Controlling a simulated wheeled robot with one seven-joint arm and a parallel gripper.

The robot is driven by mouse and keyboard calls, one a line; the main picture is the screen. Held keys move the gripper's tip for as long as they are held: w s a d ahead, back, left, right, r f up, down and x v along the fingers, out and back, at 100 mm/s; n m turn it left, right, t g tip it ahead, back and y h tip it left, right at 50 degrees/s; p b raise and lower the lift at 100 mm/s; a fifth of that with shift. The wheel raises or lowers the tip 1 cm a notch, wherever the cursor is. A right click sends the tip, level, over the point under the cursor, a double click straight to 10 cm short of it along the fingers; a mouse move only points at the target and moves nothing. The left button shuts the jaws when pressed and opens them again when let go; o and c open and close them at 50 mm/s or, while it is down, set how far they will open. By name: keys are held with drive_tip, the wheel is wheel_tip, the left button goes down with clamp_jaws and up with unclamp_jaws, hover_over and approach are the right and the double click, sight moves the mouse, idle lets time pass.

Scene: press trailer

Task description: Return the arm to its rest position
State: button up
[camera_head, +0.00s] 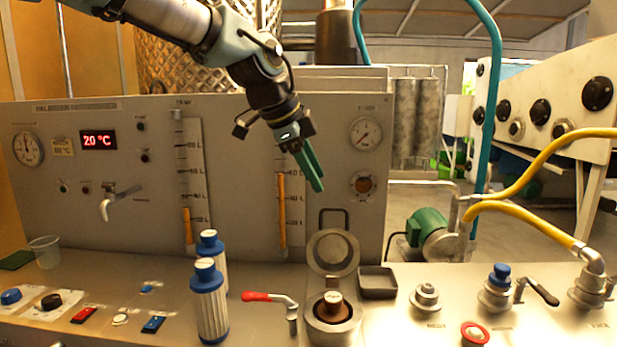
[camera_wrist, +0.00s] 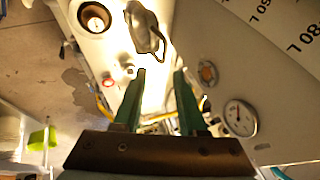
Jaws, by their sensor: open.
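My gripper (camera_head: 317,181) is at the end of my raised arm, in front of the upright grey panel (camera_head: 90,225) and above the counter. Its green fingers point down and to the right in the head view. In the wrist view my gripper (camera_wrist: 160,75) shows two green fingers apart with nothing between them. The fingers appear clear of the panel and of the things on the counter.
Two blue-capped cylinders (camera_head: 209,300), a red-handled valve (camera_head: 270,298) and a round port with an open lid (camera_head: 333,252) stand below on the counter. A black tray (camera_head: 377,284) is beside the port. A yellow hose (camera_head: 530,221) and teal pipe (camera_head: 491,100) are at right.

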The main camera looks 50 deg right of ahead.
drive_tip(key=w+a+f+n+t+y, duration=0.2)
drive_tip(key=w+a+f+n, duration=0.4)
drive_tip(key=w+a, duration=0.55)
drive_tip(key=w+a+f+n+t+y, duration=0.1)
drive_tip(key=w+a+f+n, duration=0.55)
drive_tip(key=w+a, duration=0.5)
drive_tip(key=a+f+n+y, duration=0.3)
drive_tip(key=a+n, duration=0.5)
drive_tip(key=a, duration=1)
drive_tip(key=s+a+f+n, duration=0.2)
drive_tip(key=a+n, duration=0.2)
drive_tip(key=a, duration=0.3)
drive_tip(key=s+a+f+n, duration=0.2)
drive_tip(key=a+n, duration=0.3)
drive_tip(key=a, duration=0.3)
drive_tip(key=shift+s+a+f, duration=0.25)
drive_tip(key=shift+s, duration=0.05)
